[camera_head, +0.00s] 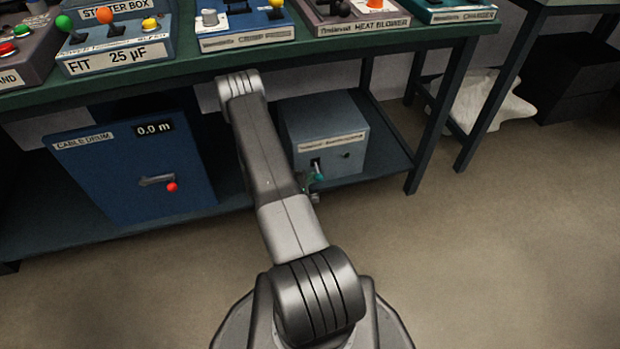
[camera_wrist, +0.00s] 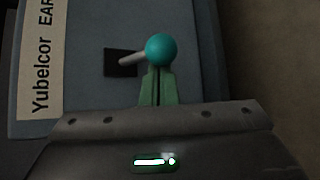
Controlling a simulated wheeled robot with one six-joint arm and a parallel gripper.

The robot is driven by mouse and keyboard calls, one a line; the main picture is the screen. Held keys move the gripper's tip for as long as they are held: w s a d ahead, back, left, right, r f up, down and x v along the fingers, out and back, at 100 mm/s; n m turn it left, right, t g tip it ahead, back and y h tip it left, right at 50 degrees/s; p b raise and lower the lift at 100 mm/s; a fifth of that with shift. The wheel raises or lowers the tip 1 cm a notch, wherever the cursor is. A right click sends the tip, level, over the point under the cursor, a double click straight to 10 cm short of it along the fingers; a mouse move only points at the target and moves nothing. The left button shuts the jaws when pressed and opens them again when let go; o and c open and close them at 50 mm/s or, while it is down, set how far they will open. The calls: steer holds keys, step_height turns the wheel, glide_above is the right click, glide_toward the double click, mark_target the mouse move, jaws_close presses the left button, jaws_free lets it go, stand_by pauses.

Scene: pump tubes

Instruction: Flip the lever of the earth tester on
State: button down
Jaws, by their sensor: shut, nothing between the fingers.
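The earth tester (camera_head: 345,125) is a grey-blue box on the lower shelf. Its label is partly readable as "Yubelcor EAR" in the wrist view (camera_wrist: 42,60). Its lever has a pale stem (camera_wrist: 131,58) coming out of a dark slot and a teal ball knob (camera_wrist: 161,49) at the end. In the head view the teal knob (camera_head: 319,177) hangs below the slot, so the lever points down. My gripper (camera_wrist: 157,82) has green fingers, shut and empty. The fingertips are right at the knob, overlapping its edge in the wrist view; I cannot tell whether they touch.
A blue cable drum box (camera_head: 95,185) with a red-tipped crank stands left on the same shelf. Above is a green bench top (camera_head: 400,46) with several control boxes. A table leg (camera_head: 437,120) stands right of the tester. The floor in front (camera_head: 500,250) is clear.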

steer(key=shift+r, duration=0.2)
steer(key=shift+s+d+r+n+g+p, duration=0.15)
steer(key=shift+r+n+g+p, duration=0.35)
steer(key=shift+r+p, duration=0.8)
steer(key=shift+s+a+r+n+g+p, duration=0.1)
steer(key=shift+r+n+g+p, duration=0.1)
steer(key=shift+r+g+p, duration=1)
steer(key=shift+w+f+t+p, duration=0.1)
steer(key=shift+f+t+p, duration=0.05)
steer(key=shift+t+p, duration=0.35)
